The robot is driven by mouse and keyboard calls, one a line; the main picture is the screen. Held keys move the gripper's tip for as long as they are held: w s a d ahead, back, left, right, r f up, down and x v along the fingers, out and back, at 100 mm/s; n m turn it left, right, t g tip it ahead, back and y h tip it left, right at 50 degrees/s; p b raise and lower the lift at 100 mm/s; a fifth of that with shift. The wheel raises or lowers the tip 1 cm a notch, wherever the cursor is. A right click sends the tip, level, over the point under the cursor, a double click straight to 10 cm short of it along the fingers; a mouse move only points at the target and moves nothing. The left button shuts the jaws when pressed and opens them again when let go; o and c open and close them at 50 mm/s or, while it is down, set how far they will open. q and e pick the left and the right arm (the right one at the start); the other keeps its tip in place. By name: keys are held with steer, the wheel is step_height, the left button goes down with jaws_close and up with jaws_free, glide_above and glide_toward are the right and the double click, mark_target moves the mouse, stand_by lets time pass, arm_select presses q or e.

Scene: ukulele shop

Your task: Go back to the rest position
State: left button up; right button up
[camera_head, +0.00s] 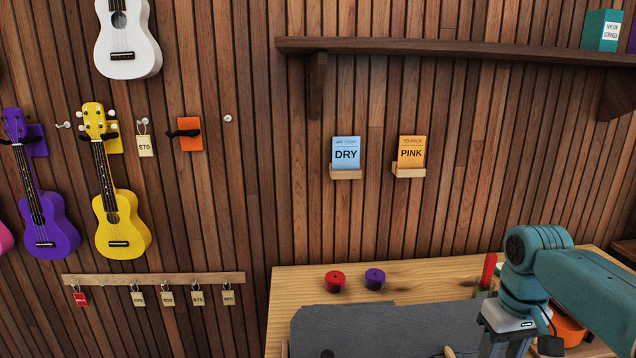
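My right arm reaches in from the right over the wooden workbench (390,278). My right gripper (503,345) points down near the bottom edge, over the right part of the dark grey mat (385,325). Its fingertips are cut off by the frame, so I cannot see whether it is open or holds anything. My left gripper is not in view.
A red round container (335,281) and a purple one (375,279) stand at the back of the bench. An orange object (568,330) is partly hidden behind my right arm. Ukuleles hang on the wall at left. A shelf (450,48) juts out above.

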steer(key=s+a+f+y, duration=0.1)
steer(key=a+f, duration=0.3)
steer(key=f, duration=0.5)
steer(key=s+a+f+y, duration=0.1)
steer(key=a+f, duration=0.3)
steer(key=f, duration=0.4)
steer(key=s+a+f+y, duration=0.1)
steer(key=a+f, duration=0.3)
steer(key=f, duration=0.5)
steer(key=s+a+f+m, duration=0.1)
steer(key=s+a+f, duration=0.1)
steer(key=s+f, duration=0.2)
steer(key=s+a+f+m, duration=0.1)
steer(key=s+f, duration=0.3)
steer(key=s, duration=0.4)
steer(key=s+a+f+m+y, duration=0.1)
steer(key=s+a+f, duration=0.2)
steer(key=s, duration=0.3)
steer(key=shift+a+f, duration=0.35)
steer(key=shift+f, duration=0.2)
steer(key=shift+s, duration=0.15)
